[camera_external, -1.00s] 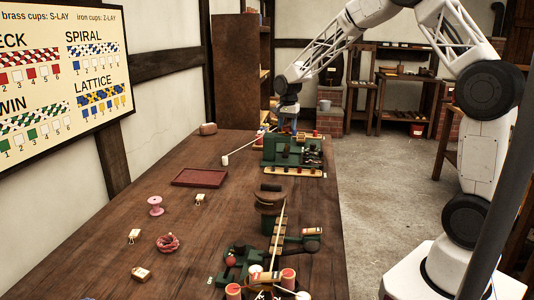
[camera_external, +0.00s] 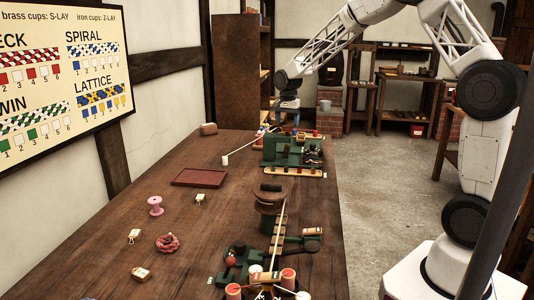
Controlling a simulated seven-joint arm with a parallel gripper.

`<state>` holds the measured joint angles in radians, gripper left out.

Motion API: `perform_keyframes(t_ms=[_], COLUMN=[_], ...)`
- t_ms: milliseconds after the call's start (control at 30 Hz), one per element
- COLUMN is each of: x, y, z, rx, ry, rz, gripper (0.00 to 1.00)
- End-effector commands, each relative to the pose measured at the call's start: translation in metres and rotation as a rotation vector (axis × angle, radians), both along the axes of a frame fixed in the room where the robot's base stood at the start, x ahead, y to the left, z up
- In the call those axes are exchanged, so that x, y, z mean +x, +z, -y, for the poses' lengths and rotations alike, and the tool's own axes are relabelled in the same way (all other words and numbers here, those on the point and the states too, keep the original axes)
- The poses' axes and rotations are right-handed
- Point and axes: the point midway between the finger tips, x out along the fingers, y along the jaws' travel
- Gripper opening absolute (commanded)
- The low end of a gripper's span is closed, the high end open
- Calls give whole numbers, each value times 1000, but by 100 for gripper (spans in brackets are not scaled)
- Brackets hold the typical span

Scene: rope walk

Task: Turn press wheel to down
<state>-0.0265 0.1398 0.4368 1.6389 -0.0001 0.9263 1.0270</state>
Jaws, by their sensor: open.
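My gripper (camera_external: 288,118) is at the far end of the bench, over or just behind a green machine (camera_external: 285,152) on a pale wooden base. Its fingertips are small and partly hidden, and I cannot tell whether they touch anything. Nearer, a green stand (camera_external: 268,222) carries a round brown top (camera_external: 271,190), well apart from my gripper. I cannot tell for sure which part is the press wheel, nor its setting.
The wooden bench (camera_external: 110,235) holds a dark red tray (camera_external: 199,178), a pink spool (camera_external: 155,205), a coiled rope ring (camera_external: 167,242) and small tagged pieces. A green device with red-topped spools (camera_external: 288,276) stands at the near right. The bench's left-middle is mostly clear.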

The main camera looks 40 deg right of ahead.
Motion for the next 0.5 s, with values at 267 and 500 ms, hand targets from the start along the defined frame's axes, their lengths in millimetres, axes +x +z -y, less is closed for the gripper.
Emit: perform_keyframes(t_ms=[267,500], x=[0,0], y=[36,55], z=[0,0], rx=[0,0], ry=[0,0], rz=[2,1], gripper=[78,78])
